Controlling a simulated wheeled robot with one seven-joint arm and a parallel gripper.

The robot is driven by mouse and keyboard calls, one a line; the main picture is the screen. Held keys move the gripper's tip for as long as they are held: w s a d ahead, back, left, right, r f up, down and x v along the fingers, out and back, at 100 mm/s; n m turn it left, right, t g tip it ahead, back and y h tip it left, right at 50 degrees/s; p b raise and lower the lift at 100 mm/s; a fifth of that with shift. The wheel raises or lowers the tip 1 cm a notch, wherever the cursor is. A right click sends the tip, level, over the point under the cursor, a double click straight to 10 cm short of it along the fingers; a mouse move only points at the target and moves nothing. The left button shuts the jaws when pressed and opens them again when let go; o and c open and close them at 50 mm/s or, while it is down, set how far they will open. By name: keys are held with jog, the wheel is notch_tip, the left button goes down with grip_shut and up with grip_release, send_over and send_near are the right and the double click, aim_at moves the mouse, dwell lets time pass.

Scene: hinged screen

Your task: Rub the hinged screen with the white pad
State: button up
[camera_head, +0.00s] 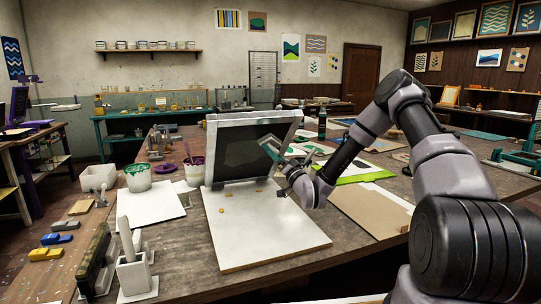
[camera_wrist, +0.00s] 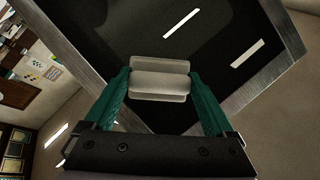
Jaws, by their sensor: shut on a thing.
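The hinged screen (camera_head: 228,148) stands tilted up at the back edge of its white base board (camera_head: 262,232), with a grey frame and a dark panel. In the wrist view the dark panel (camera_wrist: 225,45) fills much of the picture. My gripper (camera_head: 274,152) is in front of the screen's right side. In the wrist view its green fingers are shut on the white pad (camera_wrist: 160,80), which is held crosswise before the panel. I cannot tell whether the pad touches the panel. In the head view the pad is too small to make out.
White and green tubs (camera_head: 138,177) and a purple-paint pot (camera_head: 194,170) stand left of the screen. A white holder (camera_head: 134,272) and coloured blocks (camera_head: 46,254) are at the front left. Brown boards (camera_head: 368,208) lie to the right. A dark bottle (camera_head: 322,123) stands behind.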

jog(key=shift+s+d+f, duration=0.2)
jog(key=shift+s+f, duration=0.45)
jog(key=shift+s, duration=0.05)
jog(key=shift+s+d+f, duration=0.25)
jog(key=shift+s+f, duration=0.35)
jog(key=shift+s, duration=0.15)
jog(key=shift+s+d+f, duration=0.2)
jog(key=shift+s+f, duration=0.45)
jog(key=shift+s, duration=0.05)
jog(key=shift+s+d+f, duration=0.15)
jog(key=shift+s+f, duration=0.35)
jog(key=shift+s, duration=0.05)
jog(key=shift+s+d+f, duration=0.15)
jog(key=shift+s+f, duration=0.35)
jog(key=shift+s, duration=0.05)
